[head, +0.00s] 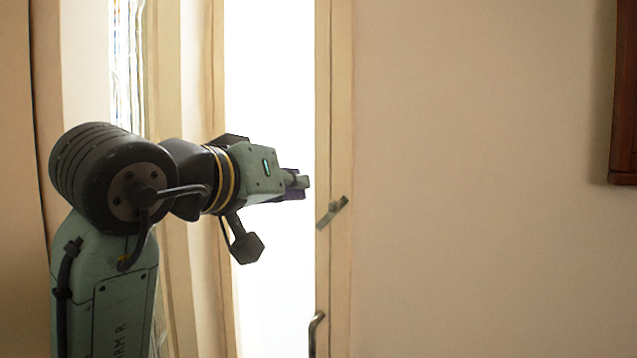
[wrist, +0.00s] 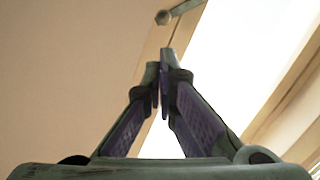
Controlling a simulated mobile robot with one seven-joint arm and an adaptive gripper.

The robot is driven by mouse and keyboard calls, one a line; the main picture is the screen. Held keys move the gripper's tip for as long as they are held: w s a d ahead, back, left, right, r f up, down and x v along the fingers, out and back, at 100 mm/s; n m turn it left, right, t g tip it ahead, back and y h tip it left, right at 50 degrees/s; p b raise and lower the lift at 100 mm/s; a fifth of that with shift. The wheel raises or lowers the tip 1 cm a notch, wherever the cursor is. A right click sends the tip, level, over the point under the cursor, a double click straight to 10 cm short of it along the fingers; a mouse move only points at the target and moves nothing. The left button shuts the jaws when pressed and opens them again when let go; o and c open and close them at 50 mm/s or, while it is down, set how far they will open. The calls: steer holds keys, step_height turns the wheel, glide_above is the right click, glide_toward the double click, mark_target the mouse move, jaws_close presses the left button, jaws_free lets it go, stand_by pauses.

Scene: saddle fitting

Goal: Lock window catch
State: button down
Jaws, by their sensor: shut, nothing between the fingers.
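The window catch (head: 332,211) is a small grey metal lever on the cream window frame. In the head view it is tilted, its upper end to the right. It also shows in the wrist view (wrist: 178,13) at the top, beyond my fingertips. My gripper (head: 304,182) is shut and empty, to the left of the catch and slightly above it in the head view. In the wrist view its purple-padded fingers (wrist: 160,62) come together below the catch, with a visible gap between them and it. The fingertips do not appear to touch the catch.
The cream frame post (head: 334,120) stands upright beside the bright window opening (head: 268,70). A curved metal handle (head: 316,333) sits lower on the post. A plain beige wall (head: 480,200) is on the right, with a dark wooden edge (head: 625,100) at far right.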

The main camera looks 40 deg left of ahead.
mark_target(327, 216)
steer(key=shift+p+x, duration=1.65)
steer(key=shift+x, duration=3.25)
steer(key=shift+d, duration=0.1)
